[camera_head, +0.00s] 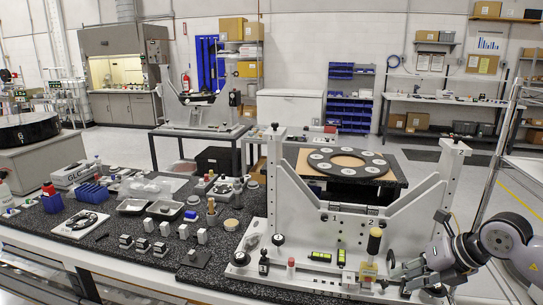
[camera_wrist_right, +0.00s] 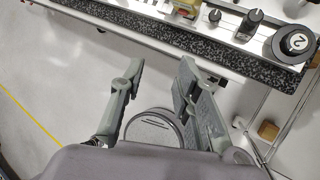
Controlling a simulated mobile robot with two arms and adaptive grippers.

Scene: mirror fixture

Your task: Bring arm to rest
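My right arm comes in at the lower right of the head view. Its gripper (camera_head: 408,274) is beside the front right corner of the mirror fixture (camera_head: 300,212). In the right wrist view the two fingers of the right gripper (camera_wrist_right: 160,75) stand apart with nothing between them. They are over the pale floor, just off the edge of the speckled worktop (camera_wrist_right: 218,42). My left arm and gripper are not in the head view.
Black knobs, including one marked 2 (camera_wrist_right: 296,40), sit near the edge. Trays (camera_head: 132,205) and small blocks crowd the worktop's left. Floor with a yellow line (camera_wrist_right: 30,115) is clear.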

